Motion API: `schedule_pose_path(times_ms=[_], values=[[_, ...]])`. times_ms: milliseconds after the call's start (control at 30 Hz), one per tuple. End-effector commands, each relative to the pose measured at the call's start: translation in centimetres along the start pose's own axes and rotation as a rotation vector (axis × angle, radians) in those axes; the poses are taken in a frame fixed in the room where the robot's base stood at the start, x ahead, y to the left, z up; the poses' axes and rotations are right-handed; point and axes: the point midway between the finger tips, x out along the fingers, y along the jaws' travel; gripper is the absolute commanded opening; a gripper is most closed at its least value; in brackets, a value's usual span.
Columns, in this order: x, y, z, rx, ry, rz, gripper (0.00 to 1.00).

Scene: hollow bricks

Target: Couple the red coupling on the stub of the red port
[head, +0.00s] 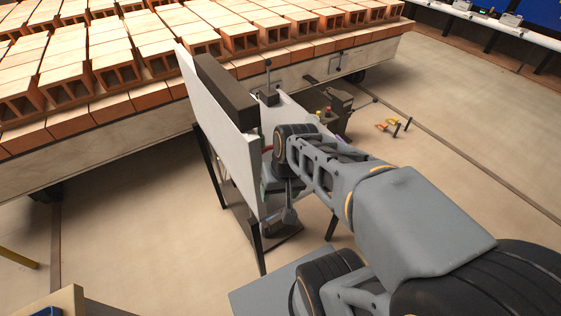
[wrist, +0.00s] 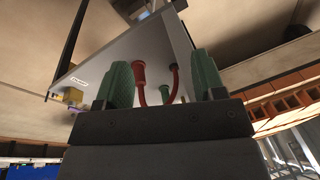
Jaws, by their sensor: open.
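In the wrist view a red coupling (wrist: 139,72) stands against the grey panel (wrist: 110,60), with a red hose (wrist: 173,82) looping from it. The hose's other end reaches the panel to the right. My gripper (wrist: 162,80) is open, its two green fingertips apart, with the coupling and hose seen in the gap, nearer the left fingertip. No contact with the coupling is visible. I cannot tell which stub is the red port or whether the coupling sits on one. In the head view the panel's edge and my arm hide the couplings.
In the head view, a white board (head: 215,125) on a stand is left of my arm. Hollow bricks (head: 160,58) fill a long cart behind. Floor at right is mostly clear.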

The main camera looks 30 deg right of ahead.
Motion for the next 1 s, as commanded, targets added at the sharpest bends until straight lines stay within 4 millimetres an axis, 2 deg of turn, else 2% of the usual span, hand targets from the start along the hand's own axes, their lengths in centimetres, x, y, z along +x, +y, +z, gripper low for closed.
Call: schedule_pose_path(times_ms=[33,100,200,300,467,600,700,833,933,1000], values=[[2.5,0.9,0.6,0.135,-0.094,-0.052,0.63],[5.2,1.7,1.4,0.353,-0.224,-0.160,0.63],[8.2,2.2,1.8,0.694,-0.394,-0.364,0.63],[9.8,2.6,0.9,0.994,-0.507,-0.588,0.63],[11.1,4.3,-1.9,1.383,-0.592,-0.946,0.63],[12.0,8.0,-4.6,1.677,-0.584,-1.272,0.63],[12.5,10.9,-5.7,1.827,-0.541,-1.461,0.63],[13.1,13.7,-6.4,1.944,-0.483,-1.616,0.63],[13.3,14.4,-7.1,1.982,-0.459,-1.673,0.63],[13.5,14.1,-7.9,1.993,-0.452,-1.689,0.63]])
